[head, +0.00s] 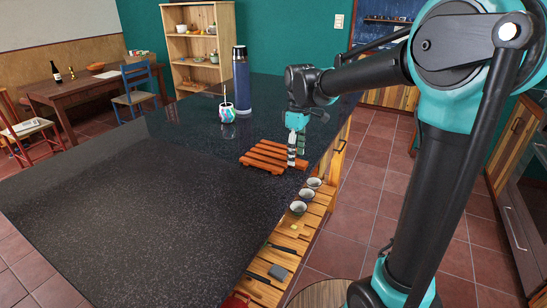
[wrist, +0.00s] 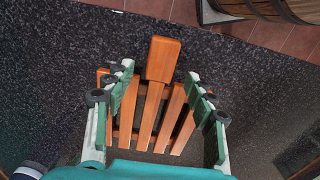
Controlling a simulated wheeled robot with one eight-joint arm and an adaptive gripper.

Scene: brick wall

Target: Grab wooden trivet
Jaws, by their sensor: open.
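The wooden trivet (head: 268,156) is a set of orange-brown slats lying flat on the dark speckled counter, close to its right edge. In the wrist view the trivet (wrist: 152,110) lies between the fingers, with one longer slat sticking out toward the top. My gripper (head: 297,148) points down at the trivet's right end in the head view. In the wrist view my gripper (wrist: 157,100) is open, with one green-grey finger on each side of the trivet's middle slats. I cannot tell whether the fingertips touch it.
A blue bottle (head: 242,80) and a colourful cup (head: 227,112) with a straw stand behind the trivet. Below the counter edge, a wooden shelf (head: 262,288) holds several bowls (head: 306,194). The counter's left part (head: 110,200) is clear. A wooden barrel (wrist: 275,8) shows in the wrist view.

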